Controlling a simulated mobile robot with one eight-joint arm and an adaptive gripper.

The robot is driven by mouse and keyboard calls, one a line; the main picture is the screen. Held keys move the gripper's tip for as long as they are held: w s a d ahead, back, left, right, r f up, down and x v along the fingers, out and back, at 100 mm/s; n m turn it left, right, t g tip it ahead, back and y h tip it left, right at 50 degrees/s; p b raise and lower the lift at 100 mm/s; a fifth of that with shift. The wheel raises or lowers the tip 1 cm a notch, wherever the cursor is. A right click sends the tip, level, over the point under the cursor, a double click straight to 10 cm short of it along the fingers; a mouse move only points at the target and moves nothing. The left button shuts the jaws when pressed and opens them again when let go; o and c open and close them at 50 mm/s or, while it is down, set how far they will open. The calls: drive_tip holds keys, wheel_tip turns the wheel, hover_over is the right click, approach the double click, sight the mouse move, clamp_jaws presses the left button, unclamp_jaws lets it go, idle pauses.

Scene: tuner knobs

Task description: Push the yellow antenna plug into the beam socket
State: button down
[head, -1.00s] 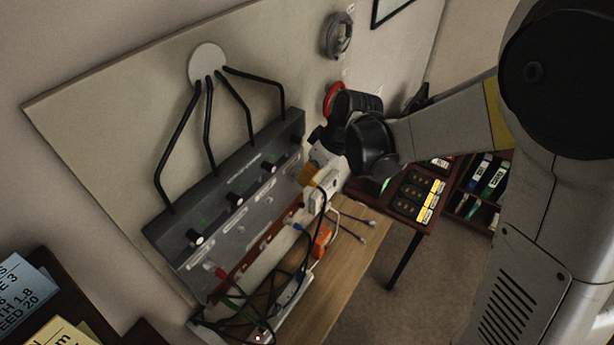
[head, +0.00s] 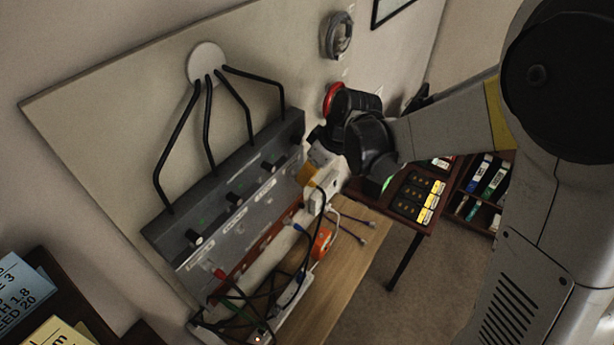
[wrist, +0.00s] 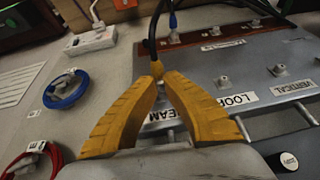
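In the wrist view, my gripper (wrist: 160,79) has its two yellow-orange fingers closed together at the tips around the small yellow antenna plug (wrist: 157,67). A black cable runs up from the plug. The plug is over the grey panel, near the partly covered BEAM label (wrist: 160,116). The beam socket is hidden by the fingers and plug, so I cannot tell whether the plug is in it. In the head view, my gripper (head: 309,173) is at the right end of the grey panel (head: 225,210), its tips mostly hidden.
Bare sockets stand by the LOOP label (wrist: 237,99) and VERTICAL label (wrist: 293,90). A blue plug (wrist: 173,30) is above. A blue coil (wrist: 65,90) and red coil (wrist: 32,160) hang at left. Cables crowd the wooden bench (head: 330,285) below the panel.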

drive_tip(key=shift+w+a, duration=0.45)
drive_tip(key=shift+a, duration=0.15)
drive_tip(key=c, duration=1.5)
unclamp_jaws()
drive_tip(key=shift+c, duration=0.2)
drive_tip(key=v, duration=1.2)
drive_tip(key=s+d+f+m+t+h+b, duration=0.1)
drive_tip(key=s+d+f+m+b, duration=0.2)
drive_tip(key=f+b, duration=0.6)
drive_tip(key=s+d+f+m+t+h+b, duration=0.1)
drive_tip(key=s+d+f+m+b, duration=0.3)
drive_tip(key=s+f+b, duration=0.4)
drive_tip(key=s+d+f+m+t+h+b, duration=0.2)
drive_tip(key=s+d+f+b, duration=0.3)
drive_tip(key=f+b, duration=0.5)
drive_tip(key=shift+s+d+f+m+t+b, duration=0.2)
drive_tip(key=shift+s+d+m+t+b, duration=0.15)
drive_tip(key=shift+m+b, duration=0.35)
